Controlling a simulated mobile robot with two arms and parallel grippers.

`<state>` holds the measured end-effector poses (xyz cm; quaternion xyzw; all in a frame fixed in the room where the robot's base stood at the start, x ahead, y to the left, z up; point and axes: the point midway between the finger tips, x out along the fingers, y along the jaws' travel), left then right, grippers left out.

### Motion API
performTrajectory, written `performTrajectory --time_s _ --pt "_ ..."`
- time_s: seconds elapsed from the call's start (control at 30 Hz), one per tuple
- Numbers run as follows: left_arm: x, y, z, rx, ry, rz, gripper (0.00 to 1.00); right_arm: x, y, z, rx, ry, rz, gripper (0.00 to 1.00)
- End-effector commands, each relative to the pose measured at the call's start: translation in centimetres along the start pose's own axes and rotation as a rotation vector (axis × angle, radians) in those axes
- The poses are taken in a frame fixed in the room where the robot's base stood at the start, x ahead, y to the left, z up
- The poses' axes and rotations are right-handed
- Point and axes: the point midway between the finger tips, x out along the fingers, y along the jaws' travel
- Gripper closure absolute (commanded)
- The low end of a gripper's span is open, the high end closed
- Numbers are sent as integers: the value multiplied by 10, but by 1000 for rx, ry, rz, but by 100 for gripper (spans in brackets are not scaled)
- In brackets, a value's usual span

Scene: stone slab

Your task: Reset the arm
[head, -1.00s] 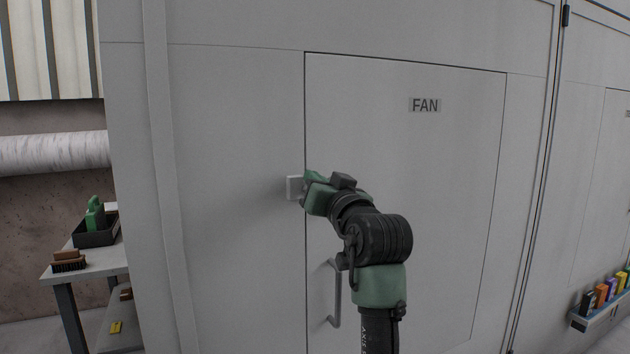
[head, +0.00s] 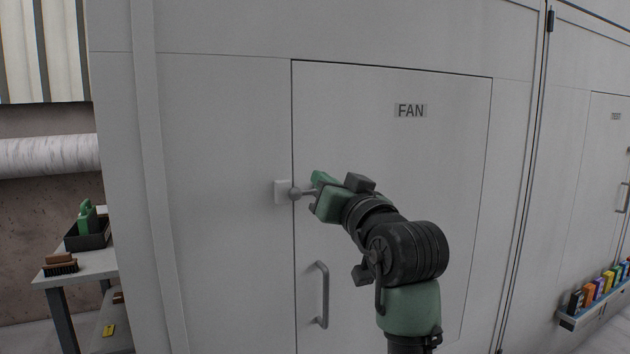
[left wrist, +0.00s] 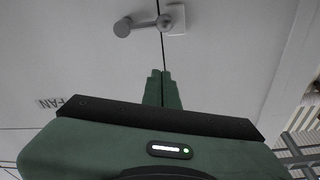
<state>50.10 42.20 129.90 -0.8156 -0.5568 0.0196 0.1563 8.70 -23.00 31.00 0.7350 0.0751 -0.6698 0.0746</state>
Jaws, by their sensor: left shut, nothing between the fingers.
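My left gripper (head: 314,192) is shut and empty, just right of a grey lever latch (head: 296,193) on a white plate (head: 281,191) at the edge of the FAN door (head: 395,160). In the left wrist view the closed fingers (left wrist: 162,88) point at the door seam, apart from the latch (left wrist: 140,25) and its plate (left wrist: 176,20). Whether the fingertips touch anything in the head view is hard to tell, but the wrist view shows a gap. The door looks closed. My right gripper is not in view.
A vertical grey handle (head: 322,295) sits on the door below my arm. A shelf (head: 88,262) with a brush (head: 60,268) and a black tray (head: 86,240) stands at the left. A rack of several coloured items (head: 590,305) is at the right.

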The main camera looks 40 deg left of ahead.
Motion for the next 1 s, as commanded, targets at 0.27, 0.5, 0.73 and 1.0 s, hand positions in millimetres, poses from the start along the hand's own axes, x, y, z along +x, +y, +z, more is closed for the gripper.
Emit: performTrajectory --time_s 0.27,0.5,0.73,1.0 --pt "-5 0 0 0 -1 0 100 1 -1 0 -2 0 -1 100" --pt "-4 0 0 0 0 0 100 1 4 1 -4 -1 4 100" --pt "-4 8 1 15 6 12 100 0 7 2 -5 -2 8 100" --pt "-12 147 48 228 86 260 100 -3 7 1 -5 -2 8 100"
